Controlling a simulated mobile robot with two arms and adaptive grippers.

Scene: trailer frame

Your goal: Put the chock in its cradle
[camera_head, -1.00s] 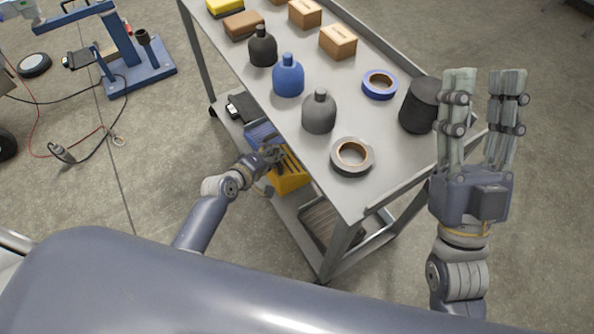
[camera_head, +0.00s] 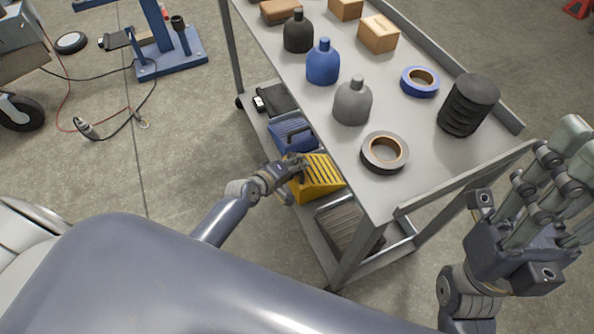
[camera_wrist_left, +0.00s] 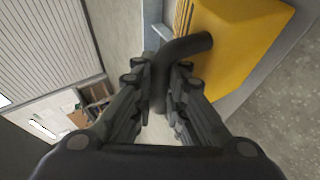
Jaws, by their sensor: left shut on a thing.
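The yellow chock (camera_head: 325,178) with dark slots is at the lower shelf of the cart, partly under the top's edge. My left gripper (camera_head: 298,165) is shut on its black bent handle. In the left wrist view the handle (camera_wrist_left: 165,80) passes between the fingertips (camera_wrist_left: 160,88), with the yellow body (camera_wrist_left: 240,45) beyond it. I cannot tell whether the chock touches the shelf. My right gripper (camera_head: 552,185) is at the right edge, beside the cart, with spread fingers and empty. I cannot make out the cradle.
The cart top (camera_head: 330,135) holds bottles, tape rolls, boxes and a ribbed black cylinder (camera_head: 468,104). A blue case (camera_head: 292,136) and a black item share the lower shelf. A blue stand (camera_head: 168,52) and cables are on the floor at left.

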